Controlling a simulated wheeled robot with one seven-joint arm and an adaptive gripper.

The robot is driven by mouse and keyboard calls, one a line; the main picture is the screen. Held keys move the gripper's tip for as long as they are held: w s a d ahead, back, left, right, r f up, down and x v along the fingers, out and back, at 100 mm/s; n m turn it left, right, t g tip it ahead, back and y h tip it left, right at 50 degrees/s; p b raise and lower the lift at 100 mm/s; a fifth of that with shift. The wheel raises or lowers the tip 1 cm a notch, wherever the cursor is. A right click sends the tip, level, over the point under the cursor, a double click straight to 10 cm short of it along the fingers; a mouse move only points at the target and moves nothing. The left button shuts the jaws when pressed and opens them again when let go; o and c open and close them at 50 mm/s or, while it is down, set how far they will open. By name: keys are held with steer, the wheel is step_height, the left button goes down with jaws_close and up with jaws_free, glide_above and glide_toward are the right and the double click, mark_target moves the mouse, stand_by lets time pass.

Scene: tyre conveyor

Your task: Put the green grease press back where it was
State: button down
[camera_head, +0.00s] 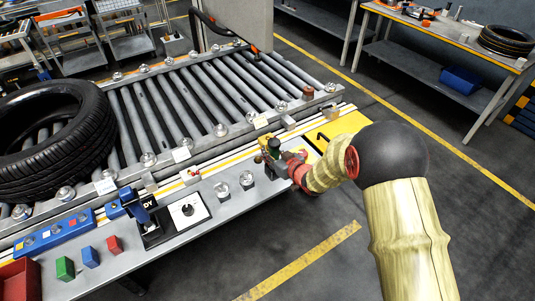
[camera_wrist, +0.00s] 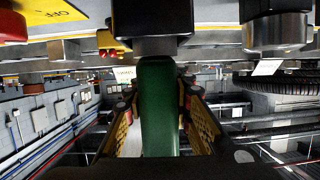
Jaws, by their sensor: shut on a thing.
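The green grease press (camera_wrist: 160,105) stands between my gripper's two yellow-sided fingers (camera_wrist: 163,118) in the wrist view, with a black end piece (camera_wrist: 155,25) at the top of the picture. My gripper is shut on its green body. In the head view my gripper (camera_head: 274,156) is at the right end of the bench ledge beside the roller conveyor, and a small dark green part of the press (camera_head: 273,145) shows there. The fingers partly hide it. I cannot tell whether the press touches the ledge.
Two metal cylinders (camera_head: 222,188) stand on the ledge left of my gripper. A blue tool (camera_head: 135,205) and a white-topped plate (camera_head: 188,211) are further left. A yellow panel (camera_head: 330,135) lies to the right. A tyre (camera_head: 50,130) rests on the rollers.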

steer(key=shift+r, duration=0.2)
steer(key=c, duration=2.1)
jaws_free()
steer(key=shift+f, duration=0.25)
steer(key=shift+c, duration=0.2)
steer(key=o, duration=0.5)
steer(key=shift+o, duration=0.5)
steer(key=shift+r, duration=0.15)
